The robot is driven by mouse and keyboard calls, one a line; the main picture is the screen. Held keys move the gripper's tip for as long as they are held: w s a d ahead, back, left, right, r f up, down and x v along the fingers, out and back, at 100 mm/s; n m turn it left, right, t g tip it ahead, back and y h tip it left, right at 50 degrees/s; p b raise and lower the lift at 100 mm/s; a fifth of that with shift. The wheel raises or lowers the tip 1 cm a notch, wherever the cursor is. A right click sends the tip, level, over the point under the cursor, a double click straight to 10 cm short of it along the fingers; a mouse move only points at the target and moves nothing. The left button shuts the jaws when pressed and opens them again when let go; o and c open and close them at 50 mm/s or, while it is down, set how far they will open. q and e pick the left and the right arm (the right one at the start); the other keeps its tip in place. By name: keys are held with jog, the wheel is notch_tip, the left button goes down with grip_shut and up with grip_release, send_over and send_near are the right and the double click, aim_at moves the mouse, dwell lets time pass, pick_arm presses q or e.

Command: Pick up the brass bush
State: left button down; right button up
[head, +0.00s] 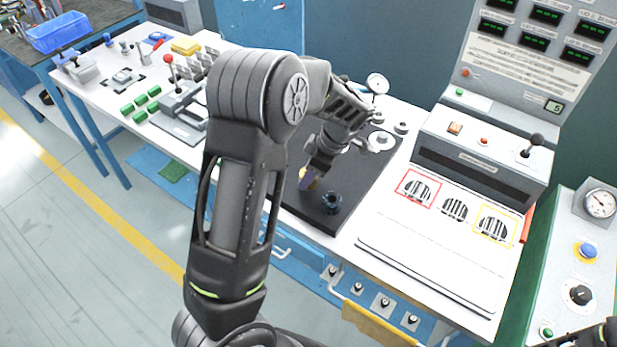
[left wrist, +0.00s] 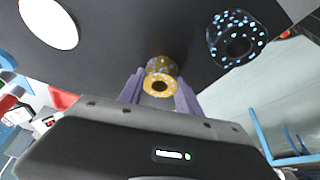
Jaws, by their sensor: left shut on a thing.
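The brass bush (left wrist: 160,84) is a gold ring with a dark bore, seen between the purple fingers of my left gripper (left wrist: 160,92) in the left wrist view. The fingers are shut on its sides. In the head view my left gripper (head: 307,180) is low over the front part of the black mat (head: 300,205), and the fingers mostly hide the bush. I cannot tell whether the bush touches the mat.
A dark ring with pale blue specks (left wrist: 238,40) stands close by on the mat; it also shows in the head view (head: 332,202). A dial gauge (head: 377,83) stands behind. A grey control box (head: 475,160) and slotted panel (head: 440,245) are to the right.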

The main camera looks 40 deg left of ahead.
pick_arm(q)
jog(key=shift+r, duration=0.1)
dwell(0.3)
notch_tip(320, 180, up, 10)
jog(key=p, duration=0.5)
dwell(0.4)
jog(key=w+d+m+t+h, duration=0.2)
jog(key=d+m+t, duration=0.1)
jog(key=d+m, duration=0.5)
jog(key=w+d+m+t+h+b, duration=0.1)
jog(key=w+d+m+t+h, duration=0.1)
jog(key=d+m, duration=0.7)
jog(key=m+t, duration=0.1)
jog(key=m, duration=0.3)
jog(key=shift+d+r+m, duration=0.2)
jog(key=shift+r+m, duration=0.1)
jog(key=shift+r, duration=0.1)
